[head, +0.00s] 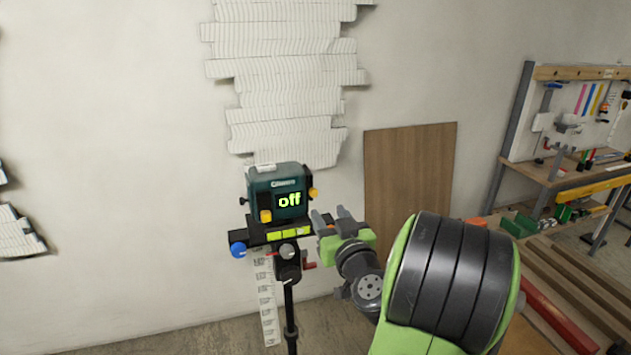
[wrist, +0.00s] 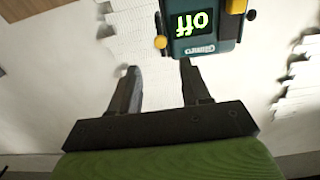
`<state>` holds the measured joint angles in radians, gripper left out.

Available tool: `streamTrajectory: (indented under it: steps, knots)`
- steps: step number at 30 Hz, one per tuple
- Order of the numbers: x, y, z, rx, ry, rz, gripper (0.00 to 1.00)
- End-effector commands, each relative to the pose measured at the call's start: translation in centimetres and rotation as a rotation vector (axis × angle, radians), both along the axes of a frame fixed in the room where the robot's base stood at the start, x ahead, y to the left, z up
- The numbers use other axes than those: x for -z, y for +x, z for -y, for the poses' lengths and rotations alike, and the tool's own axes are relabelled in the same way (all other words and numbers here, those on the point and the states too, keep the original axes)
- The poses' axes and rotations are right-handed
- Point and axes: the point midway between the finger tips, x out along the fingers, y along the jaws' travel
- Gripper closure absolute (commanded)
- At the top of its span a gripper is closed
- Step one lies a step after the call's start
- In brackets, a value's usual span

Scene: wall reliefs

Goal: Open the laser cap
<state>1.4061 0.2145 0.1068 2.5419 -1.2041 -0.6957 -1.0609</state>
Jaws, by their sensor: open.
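A dark teal laser device (head: 262,190) with a display reading "off" stands on a black tripod in the head view. It has yellow knobs at its corners and a pale piece (head: 262,168) on top; I cannot tell if that is the cap. The laser also shows upside down at the top of the wrist view (wrist: 205,48). My gripper (head: 331,220) is just right of the laser, at about the height of its lower part. Its two dark fingers are apart and empty in the wrist view (wrist: 160,80), with the laser beyond the fingertips.
The black tripod (head: 290,310) with a blue knob (head: 238,249) and level bar supports the laser. Behind are white wall reliefs (head: 285,80) and a brown board (head: 408,175). A workbench with tools (head: 570,170) and timber planks (head: 570,265) are at the right.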

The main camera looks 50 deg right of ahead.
Motion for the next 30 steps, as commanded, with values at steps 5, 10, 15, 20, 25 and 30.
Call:
streamTrajectory:
  steps: [5,10,15,20,25,30]
  knots:
    - [-0.6,3.5,1.6,-0.005,0.005,-0.002,0.53]
    - [-0.4,6.3,3.3,-0.002,0.003,-0.002,0.53]
    - [-0.1,7.4,4.0,0.001,0.002,-0.001,0.53]
    - [0.1,7.5,4.0,0.001,0.001,-0.002,0.53]
    - [0.1,7.5,4.0,0.001,0.001,-0.003,0.68]
    - [0.1,7.5,4.0,0.001,0.001,-0.003,0.94]
